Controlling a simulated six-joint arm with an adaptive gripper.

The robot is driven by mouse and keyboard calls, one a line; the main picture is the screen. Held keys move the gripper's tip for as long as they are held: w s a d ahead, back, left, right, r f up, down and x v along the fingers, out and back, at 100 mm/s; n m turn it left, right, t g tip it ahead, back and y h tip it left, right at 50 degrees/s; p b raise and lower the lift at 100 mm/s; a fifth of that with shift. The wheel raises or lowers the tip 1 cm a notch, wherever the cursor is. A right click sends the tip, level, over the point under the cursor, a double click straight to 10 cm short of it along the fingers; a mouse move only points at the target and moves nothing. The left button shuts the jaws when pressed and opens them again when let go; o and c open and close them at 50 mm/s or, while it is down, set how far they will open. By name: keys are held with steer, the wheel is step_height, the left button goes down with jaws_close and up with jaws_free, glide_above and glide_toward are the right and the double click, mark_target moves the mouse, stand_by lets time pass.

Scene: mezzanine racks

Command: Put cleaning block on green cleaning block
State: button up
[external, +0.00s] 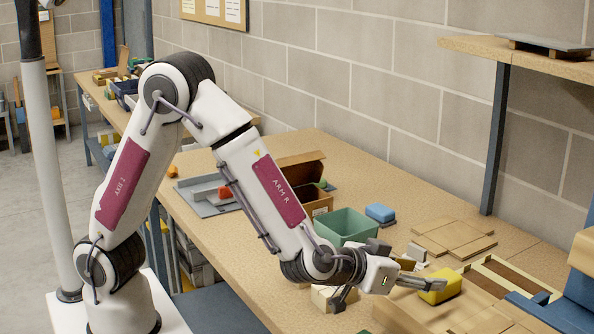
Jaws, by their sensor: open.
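My gripper (422,275) is low over the right part of the bench, its fingers apart and nothing seen held between them. A yellow block (440,290) is right at the grey fingertip, which partly overlaps it. I cannot tell whether they touch. A blue block (380,213) lies on the bench behind the gripper, to the right of a green open bin (346,224). I cannot clearly make out a green cleaning block. A small green thing (322,184) shows by the cardboard box, too small to identify.
An open cardboard box (303,200) and a grey tray with a red piece (207,196) stand to the left. Flat wooden boards (455,238) lie at the right, with wooden and blue structures at the front right. A shelf post (495,140) rises behind. The back bench has clear room.

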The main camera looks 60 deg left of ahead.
mark_target(442, 277)
steer(key=shift+s+d+f+y, duration=0.15)
steer(key=shift+s+f+y, duration=0.15)
steer(key=shift+f, duration=0.3)
steer(key=shift+w, duration=0.15)
steer(key=shift+x, duration=1.2)
steer(key=shift+w, duration=0.1)
steer(key=shift+x, duration=2.55)
steer(key=c, duration=1.3)
steer(key=shift+r, duration=0.15)
steer(key=shift+c, duration=0.2)
steer(key=shift+r, duration=4.9)
